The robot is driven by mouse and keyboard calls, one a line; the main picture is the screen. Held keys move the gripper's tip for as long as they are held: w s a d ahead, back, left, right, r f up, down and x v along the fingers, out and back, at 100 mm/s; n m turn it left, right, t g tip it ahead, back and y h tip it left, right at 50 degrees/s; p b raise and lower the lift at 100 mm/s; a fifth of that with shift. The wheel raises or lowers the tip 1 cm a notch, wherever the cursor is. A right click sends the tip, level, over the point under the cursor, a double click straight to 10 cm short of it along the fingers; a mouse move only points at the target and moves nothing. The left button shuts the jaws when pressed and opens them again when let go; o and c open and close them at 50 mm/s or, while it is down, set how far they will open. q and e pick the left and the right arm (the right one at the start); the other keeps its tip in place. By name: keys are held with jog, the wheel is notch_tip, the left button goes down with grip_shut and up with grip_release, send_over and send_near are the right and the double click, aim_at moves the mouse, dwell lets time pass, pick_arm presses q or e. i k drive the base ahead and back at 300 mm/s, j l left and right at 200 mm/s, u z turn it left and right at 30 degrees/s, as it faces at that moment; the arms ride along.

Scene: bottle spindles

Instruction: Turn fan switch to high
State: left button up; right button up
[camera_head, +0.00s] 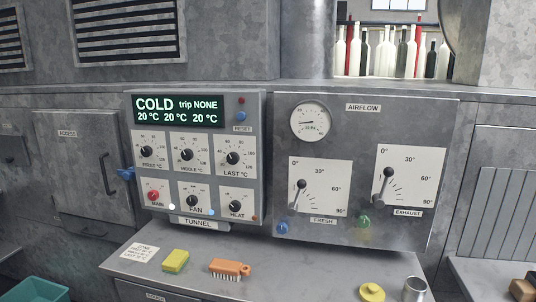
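The fan switch (192,201) is a small black knob on a white plate in the bottom row of the grey tunnel control panel (259,150). It sits between the red MAIN knob (153,195) and the black HEAT knob (235,206). A small blue lamp or button (211,212) is at the plate's lower right. The display (178,111) reads COLD, trip NONE and 20 °C three times. Neither of my grippers is in view.
The airflow panel (440,150) with two lever dials is to the right. A blue handle (125,174) is at the control panel's left side. A yellow sponge (175,261), orange brush (230,268), yellow lidded item (372,292) and metal cup (415,289) are on the ledge below.

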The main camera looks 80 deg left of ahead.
aim_at(192, 200)
jog(key=u, duration=3.3)
